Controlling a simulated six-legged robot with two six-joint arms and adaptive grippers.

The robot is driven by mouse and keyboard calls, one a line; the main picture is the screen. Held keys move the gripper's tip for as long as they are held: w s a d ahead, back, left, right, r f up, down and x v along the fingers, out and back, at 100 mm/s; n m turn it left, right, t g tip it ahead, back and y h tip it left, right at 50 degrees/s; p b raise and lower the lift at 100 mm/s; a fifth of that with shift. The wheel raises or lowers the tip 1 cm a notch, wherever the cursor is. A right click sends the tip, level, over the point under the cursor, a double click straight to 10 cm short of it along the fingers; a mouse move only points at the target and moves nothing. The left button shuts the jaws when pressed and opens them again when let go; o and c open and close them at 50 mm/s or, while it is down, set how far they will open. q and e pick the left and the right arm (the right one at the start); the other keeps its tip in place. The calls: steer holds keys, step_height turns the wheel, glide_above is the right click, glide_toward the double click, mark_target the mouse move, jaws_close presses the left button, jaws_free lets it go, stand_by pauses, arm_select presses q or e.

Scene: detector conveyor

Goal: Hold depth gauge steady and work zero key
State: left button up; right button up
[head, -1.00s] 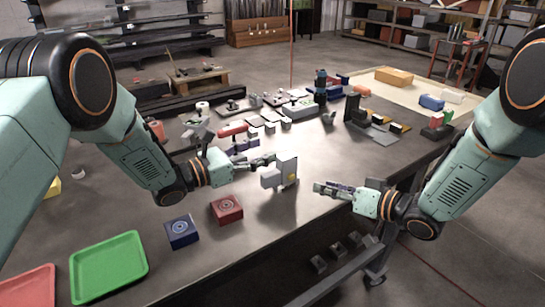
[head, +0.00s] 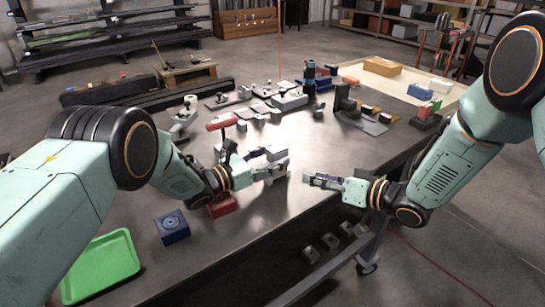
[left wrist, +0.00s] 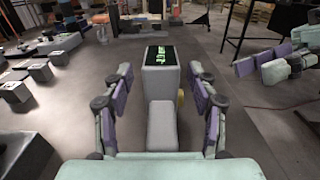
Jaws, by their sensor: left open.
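The depth gauge (left wrist: 160,75) is a grey block with a lit green display on its top and a lower grey block on its near side. A yellow part (left wrist: 181,98) shows on its right side. My left gripper (left wrist: 158,85) is open, with its purple-padded fingers on both sides of the gauge and gaps visible. In the head view my left gripper (head: 272,163) partly hides the gauge (head: 279,154). My right gripper (head: 308,180) is apart from the gauge, to its right, near the table edge; its finger opening is unclear. It also shows in the left wrist view (left wrist: 240,68).
A blue block (head: 172,227), a red block (head: 222,206) and a green tray (head: 101,268) are on the near left of the table. A red-headed tool (head: 222,121) stands behind my left gripper. Several small parts and a black stand (head: 344,103) are farther back.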

arm_select(q)
steer(key=shift+s+d+r, duration=0.1)
arm_select(e)
steer(key=shift+s+r, duration=0.1)
steer(key=shift+s, duration=0.05)
arm_select(q)
steer(key=shift+w, duration=0.2)
steer(key=c, duration=0.4)
arm_select(e)
steer(key=shift+w, duration=0.2)
arm_select(q)
steer(key=shift+s, duration=0.15)
steer(key=c, duration=0.4)
arm_select(e)
steer(key=shift+s, duration=0.15)
arm_select(q)
jaws_close()
arm_select(e)
jaws_close()
stand_by(0.5)
